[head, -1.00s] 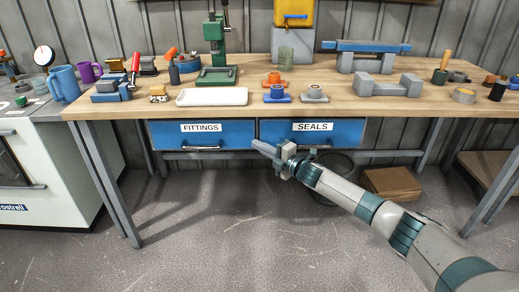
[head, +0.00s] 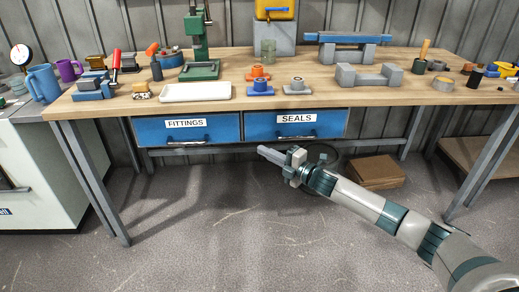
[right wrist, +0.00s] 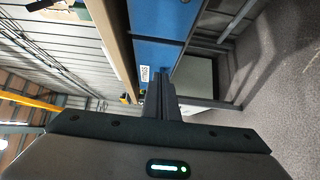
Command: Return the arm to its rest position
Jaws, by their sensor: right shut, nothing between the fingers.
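My right arm comes in from the lower right in the head view. Its gripper (head: 268,153) is shut and empty, in front of and below the drawer labelled SEALS (head: 296,124). In the right wrist view the shut fingers (right wrist: 160,88) point toward the blue drawer fronts (right wrist: 160,30), apart from them as far as I can tell. Both drawers, SEALS and FITTINGS (head: 187,129), look closed. My left gripper is in neither view.
The wooden workbench (head: 350,92) carries a white tray (head: 195,92), a green press (head: 200,68), flanged fittings and grey blocks. A yellow jerry can (head: 275,10) stands at the back. A cardboard box (head: 375,172) and a dark round bin lie under the bench. The floor in front is clear.

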